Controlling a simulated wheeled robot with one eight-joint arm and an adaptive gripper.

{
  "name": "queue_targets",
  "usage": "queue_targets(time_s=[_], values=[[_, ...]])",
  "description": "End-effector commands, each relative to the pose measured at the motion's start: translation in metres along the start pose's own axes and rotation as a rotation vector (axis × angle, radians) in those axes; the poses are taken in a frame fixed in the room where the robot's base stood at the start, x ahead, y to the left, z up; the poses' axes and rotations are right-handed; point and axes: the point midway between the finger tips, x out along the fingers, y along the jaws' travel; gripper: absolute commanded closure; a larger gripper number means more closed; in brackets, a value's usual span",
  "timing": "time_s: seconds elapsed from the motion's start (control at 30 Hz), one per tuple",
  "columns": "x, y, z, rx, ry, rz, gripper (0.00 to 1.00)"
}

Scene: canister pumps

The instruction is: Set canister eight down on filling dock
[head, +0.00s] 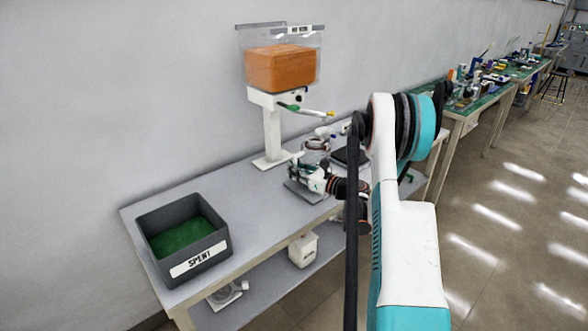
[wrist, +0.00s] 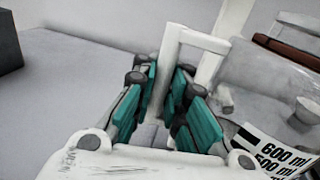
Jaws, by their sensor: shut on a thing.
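My gripper (head: 318,180) is low over the workbench, beside the foot of the dispenser stand. In the wrist view its teal-padded fingers (wrist: 165,108) are shut on a white, squared handle (wrist: 188,38), which I take to be canister eight's. A clear vessel wall with a "600 ml / 500 ml" scale (wrist: 278,158) is at the right of that view; I cannot tell for sure whether it belongs to the handle. No number eight is readable. A thin grey plate (head: 300,194), likely the filling dock, lies under the gripper; contact with it is hidden.
The dispenser stand (head: 272,132) carries a tank of orange liquid (head: 282,68) with a spout above the gripper. A dark "SPENT" bin (head: 178,215) with a green floor stands at the bench's left end. Bare bench lies between bin and plate. Small items and a dark flat object are behind.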

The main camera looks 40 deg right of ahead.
Motion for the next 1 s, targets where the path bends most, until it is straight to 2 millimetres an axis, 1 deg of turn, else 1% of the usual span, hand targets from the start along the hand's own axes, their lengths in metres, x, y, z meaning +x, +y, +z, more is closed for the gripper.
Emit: queue_targets(time_s=[1.0], values=[[0.000, 0.000, -0.018, 0.000, 0.000, 0.000, 1.00]])
